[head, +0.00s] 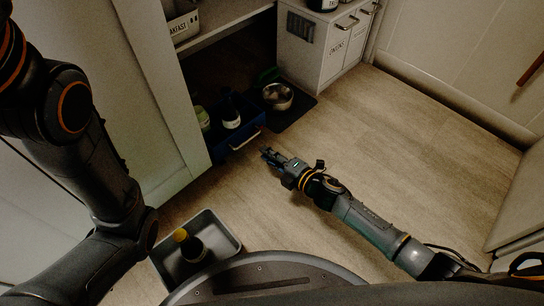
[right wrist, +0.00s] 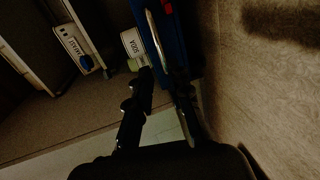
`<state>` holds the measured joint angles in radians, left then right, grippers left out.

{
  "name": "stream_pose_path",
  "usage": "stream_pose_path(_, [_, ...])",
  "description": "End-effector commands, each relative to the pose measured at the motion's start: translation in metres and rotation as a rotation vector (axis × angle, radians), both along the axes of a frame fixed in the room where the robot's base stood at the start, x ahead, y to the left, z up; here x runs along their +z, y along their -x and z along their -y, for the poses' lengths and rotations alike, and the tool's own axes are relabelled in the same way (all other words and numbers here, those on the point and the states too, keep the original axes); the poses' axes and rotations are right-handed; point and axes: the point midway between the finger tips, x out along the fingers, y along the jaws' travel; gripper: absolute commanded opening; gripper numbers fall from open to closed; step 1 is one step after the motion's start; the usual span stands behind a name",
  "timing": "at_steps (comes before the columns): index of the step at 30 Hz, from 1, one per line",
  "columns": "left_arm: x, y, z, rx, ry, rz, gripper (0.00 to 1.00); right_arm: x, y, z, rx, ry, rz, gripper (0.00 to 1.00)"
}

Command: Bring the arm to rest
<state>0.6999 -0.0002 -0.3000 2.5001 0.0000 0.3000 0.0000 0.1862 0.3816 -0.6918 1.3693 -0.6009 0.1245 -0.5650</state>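My right arm reaches in from the lower right in the head view, over the wooden floor. Its gripper (head: 268,154) is near the front of the blue crate (head: 245,142), with a small gap in the picture. In the right wrist view the two dark fingers (right wrist: 164,74) stand apart, with nothing seen held between them. The blue crate (right wrist: 172,38) shows just beyond the fingertips. My left arm fills the left side of the head view, bent downward; its gripper is out of the picture.
A grey tray (head: 222,232) holding a dark yellow-capped bottle (head: 190,245) lies in front of my base. A metal bowl (head: 277,96) sits on a dark mat (head: 293,117) beside the white bins (head: 327,60). The floor (head: 430,150) to the right is clear.

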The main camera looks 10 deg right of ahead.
Motion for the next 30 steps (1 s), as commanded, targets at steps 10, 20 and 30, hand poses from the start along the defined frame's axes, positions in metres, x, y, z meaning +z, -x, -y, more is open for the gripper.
stream_pose_path(10, [0.000, 0.000, 0.000, 0.000, -0.001, 0.000, 0.69, 0.003, 0.010, 0.008, 0.000, -0.001, 0.001, 0.19])
stream_pose_path(20, [0.000, 0.000, 0.000, 0.000, -0.001, 0.001, 0.69, 0.003, 0.010, 0.007, 0.000, -0.001, 0.001, 0.19])
stream_pose_path(30, [0.014, -0.031, -0.001, -0.004, 0.004, -0.092, 0.69, 0.118, 0.038, -0.038, 0.070, -0.314, 0.001, 0.19])
